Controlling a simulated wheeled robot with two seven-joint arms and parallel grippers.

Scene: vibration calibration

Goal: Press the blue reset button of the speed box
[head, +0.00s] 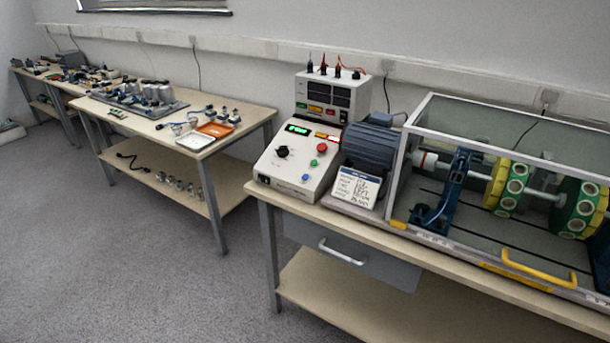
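The speed box (299,183) is a beige console with a sloped front panel at the left end of the near bench. The blue reset button (305,177) is on the lower right of that panel. Above it are a green button (314,162) and a larger red button (322,147). A black knob (282,152) is on the left of the panel, and a green display (298,129) glows at its top. Nothing covers the blue button. Neither of my grippers is in view.
A white card (356,186) leans right of the speed box, before a grey-blue motor (371,146). A clear-covered rotor rig (500,180) with a yellow handle (539,269) fills the bench's right. A drawer (345,254) is below. Open grey floor (150,270) lies at left, before other benches (190,140).

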